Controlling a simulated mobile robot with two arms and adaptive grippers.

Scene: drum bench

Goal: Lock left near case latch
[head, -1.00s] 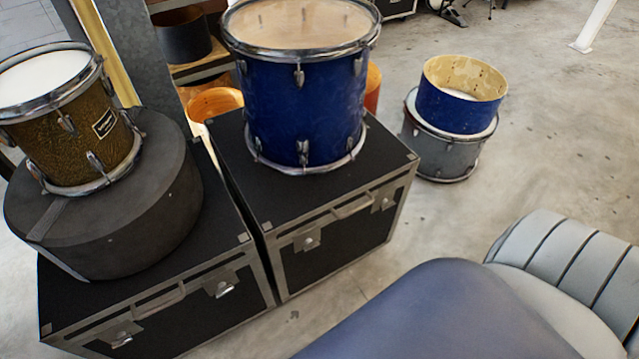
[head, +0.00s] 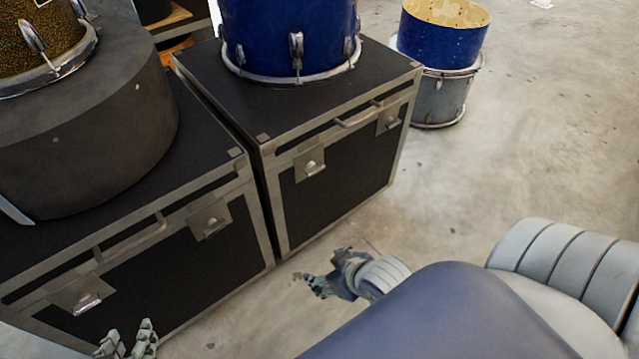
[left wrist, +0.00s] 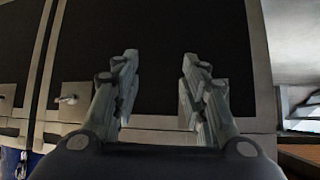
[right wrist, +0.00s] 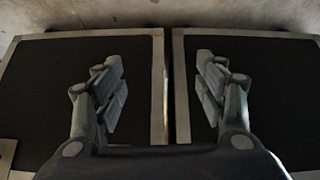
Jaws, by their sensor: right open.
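The left black case (head: 140,275) has two metal latches on its front. Its left latch (head: 84,300) shows a bright raised tab. Its right latch (head: 210,222) sits nearer the case corner. My left gripper (head: 128,345) is low at the bottom edge of the head view, in front of the case and apart from the left latch. In the left wrist view its fingers (left wrist: 157,92) are spread and empty before a black case panel, with a latch (left wrist: 70,98) to the left. My right gripper (head: 318,284) is open and empty before the cases; its spread fingers (right wrist: 165,92) straddle the gap between them.
The right black case (head: 340,185) stands beside the left one with a narrow gap; it carries a blue drum (head: 285,35). A round dark case (head: 90,140) with a brown drum (head: 40,40) sits on the left case. Stacked drums (head: 440,85) stand behind; the right floor is clear.

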